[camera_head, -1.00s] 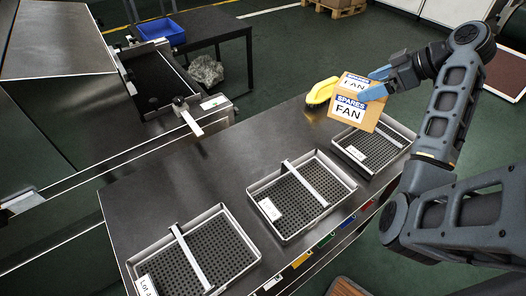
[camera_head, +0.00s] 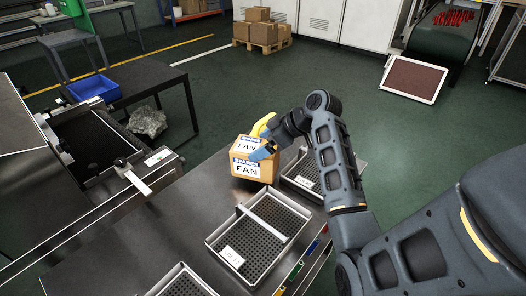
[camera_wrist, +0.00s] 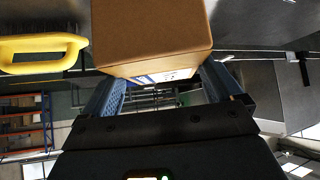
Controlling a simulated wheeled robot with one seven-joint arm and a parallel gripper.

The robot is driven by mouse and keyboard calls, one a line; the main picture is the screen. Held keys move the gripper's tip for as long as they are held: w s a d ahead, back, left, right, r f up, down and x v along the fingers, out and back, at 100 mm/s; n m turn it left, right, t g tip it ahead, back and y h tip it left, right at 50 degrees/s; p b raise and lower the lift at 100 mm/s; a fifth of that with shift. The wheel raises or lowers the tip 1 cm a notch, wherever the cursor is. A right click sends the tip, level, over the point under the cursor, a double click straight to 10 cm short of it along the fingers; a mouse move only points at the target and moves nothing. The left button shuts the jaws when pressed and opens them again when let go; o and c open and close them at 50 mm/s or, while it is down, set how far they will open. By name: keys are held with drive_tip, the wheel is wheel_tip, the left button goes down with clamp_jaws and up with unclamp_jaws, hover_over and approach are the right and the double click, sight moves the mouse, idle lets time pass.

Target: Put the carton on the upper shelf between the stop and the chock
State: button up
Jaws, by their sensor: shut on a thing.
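The carton (camera_head: 254,161) is a brown box with white and blue labels reading SPARES FAN. My gripper (camera_head: 266,151) is shut on it, with a blue finger showing against its side. In the wrist view the carton (camera_wrist: 150,35) fills the top middle between my two blue fingers. In the head view it appears above the metal bench, left of the far tray; I cannot tell how high. The upper shelf, the stop and the chock cannot be made out in these frames.
A yellow handled object (camera_wrist: 40,52) is beside the carton, partly hidden in the head view. Perforated trays (camera_head: 258,233) stand along the bench (camera_head: 150,235). A blue bin (camera_head: 93,88) sits on a dark table. Boxes on a pallet (camera_head: 262,32) stand at the back. The green floor there is open.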

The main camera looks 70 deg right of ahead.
drive_tip(key=shift+f, duration=1.45)
drive_tip(key=shift+f, duration=0.15)
drive_tip(key=o, duration=1.7)
